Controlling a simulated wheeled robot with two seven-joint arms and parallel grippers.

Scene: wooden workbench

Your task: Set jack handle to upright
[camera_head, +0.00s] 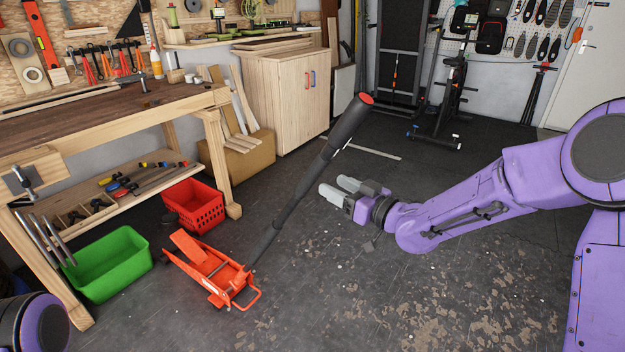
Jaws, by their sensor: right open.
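The orange floor jack (215,271) stands on the dark floor left of the middle. Its long black handle (305,182) rises from the jack at a slant, leaning up and to the right, with a thick grip and a red end cap. My right gripper (334,189) comes in from the right on its purple arm. It is open, with its two grey fingers pointing left towards the handle's middle part. I cannot tell whether a finger touches the handle; nothing shows between the fingers. My left gripper is not in view; only a purple part of my left arm shows at the bottom left.
A wooden workbench (110,112) stands on the left, with a red crate (196,212) and a green bin (108,262) on the floor by it. A wooden cabinet (285,95) and exercise equipment (447,105) are behind. The floor in front and right of the jack is clear.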

